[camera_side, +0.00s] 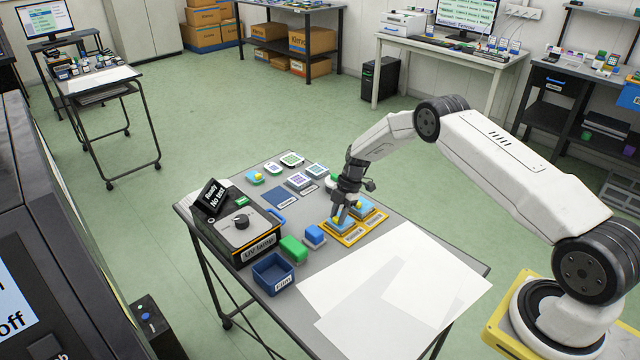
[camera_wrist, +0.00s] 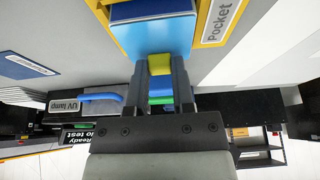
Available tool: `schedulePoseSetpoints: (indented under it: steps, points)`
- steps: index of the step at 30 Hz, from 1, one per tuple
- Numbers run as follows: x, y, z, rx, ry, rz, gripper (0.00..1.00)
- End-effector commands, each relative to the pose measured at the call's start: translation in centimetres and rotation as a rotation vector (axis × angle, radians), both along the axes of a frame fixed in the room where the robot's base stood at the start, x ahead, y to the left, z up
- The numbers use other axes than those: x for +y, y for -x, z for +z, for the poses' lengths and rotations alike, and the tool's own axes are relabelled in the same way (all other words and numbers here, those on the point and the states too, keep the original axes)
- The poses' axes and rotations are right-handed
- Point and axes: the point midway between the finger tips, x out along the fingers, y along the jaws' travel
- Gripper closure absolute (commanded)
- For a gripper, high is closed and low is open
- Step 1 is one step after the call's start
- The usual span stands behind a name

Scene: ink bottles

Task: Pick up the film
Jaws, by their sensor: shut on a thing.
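My gripper (camera_side: 341,217) is low over the table at two yellow-edged trays. In the wrist view its jaws (camera_wrist: 160,68) are shut on the yellow tab (camera_wrist: 159,65) of a light-blue film (camera_wrist: 150,35). In the side view this film (camera_side: 333,225) is at the nearer yellow tray (camera_side: 349,238), partly hidden by the jaws. I cannot tell whether it rests in the tray or is slightly raised. A second light-blue film with a yellow tab (camera_side: 362,203) sits in the farther yellow tray (camera_side: 377,217). A label reading "Pocket" (camera_wrist: 221,20) shows beside the held film.
The UV lamp box (camera_side: 236,240) stands at the table's left, with a black display sign (camera_side: 212,197). A blue bin (camera_side: 272,273), a green block (camera_side: 293,249) and a blue block (camera_side: 315,235) are nearby. White sheets (camera_side: 400,290) cover the front right. Small items line the back.

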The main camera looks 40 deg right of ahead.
Motion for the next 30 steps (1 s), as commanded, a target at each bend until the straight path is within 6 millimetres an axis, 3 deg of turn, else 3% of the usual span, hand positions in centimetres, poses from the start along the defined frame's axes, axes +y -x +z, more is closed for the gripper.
schedulePoseSetpoints:
  steps: [14,23,30]
  points:
    - [0.0,0.0,0.6,-0.001,0.000,0.000,0.94]
    - [0.0,0.0,3.3,0.000,-0.002,0.001,0.94]
    - [0.3,1.8,5.3,0.001,-0.002,0.001,0.94]
